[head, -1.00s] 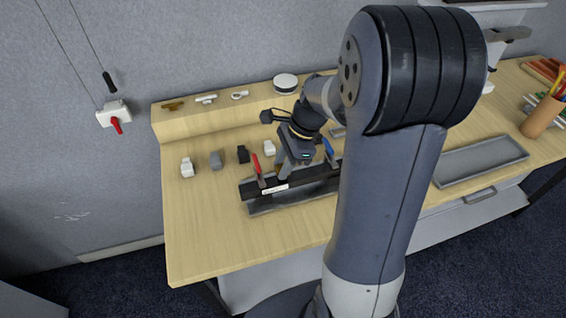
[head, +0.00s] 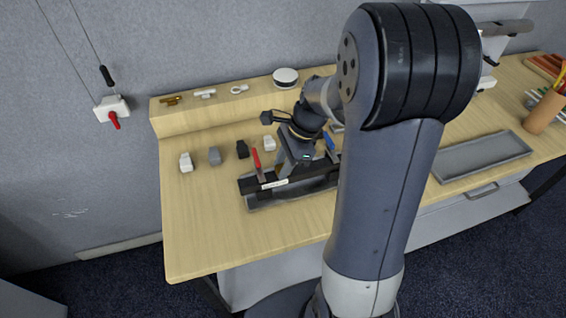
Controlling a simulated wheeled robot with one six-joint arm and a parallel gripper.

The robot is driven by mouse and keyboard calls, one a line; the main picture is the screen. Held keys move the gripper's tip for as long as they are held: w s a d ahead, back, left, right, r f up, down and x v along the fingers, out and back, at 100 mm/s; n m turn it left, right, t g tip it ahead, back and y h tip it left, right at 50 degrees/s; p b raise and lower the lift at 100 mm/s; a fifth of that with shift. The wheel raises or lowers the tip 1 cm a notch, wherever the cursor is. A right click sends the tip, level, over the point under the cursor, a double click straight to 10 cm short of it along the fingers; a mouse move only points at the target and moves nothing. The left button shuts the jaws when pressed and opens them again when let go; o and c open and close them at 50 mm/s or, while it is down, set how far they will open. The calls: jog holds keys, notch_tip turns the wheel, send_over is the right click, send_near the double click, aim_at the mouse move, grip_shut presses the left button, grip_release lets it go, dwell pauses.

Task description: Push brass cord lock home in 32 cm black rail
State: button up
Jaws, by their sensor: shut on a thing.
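The black rail (head: 250,186) lies on the table with a white label (head: 274,184) on its front face. A red-handled clamp (head: 257,163) stands at its left part and a blue-handled clamp (head: 329,141) further right. My gripper (head: 284,174) points down at the rail between the two clamps, its fingertips at the rail's top. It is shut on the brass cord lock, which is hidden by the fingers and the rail. How deep the lock sits in the rail cannot be told. My arm covers the rail's right end.
A raised ledge (head: 220,112) holds small fittings and a round white tin (head: 285,78). A grey tray (head: 482,157) and pencil cup (head: 545,113) are at right. The table's front left is clear.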

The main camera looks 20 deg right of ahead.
jog(key=shift+f, duration=0.15)
jog(key=o, duration=1.1)
jog(key=shift+c, duration=0.2)
jog(key=v, duration=1.1)
jog(key=shift+f, duration=0.15)
jog(key=x, duration=1)
jog(key=shift+a+f, duration=0.15)
jog(key=shift+a, duration=0.1)
jog(key=shift+r, duration=0.3)
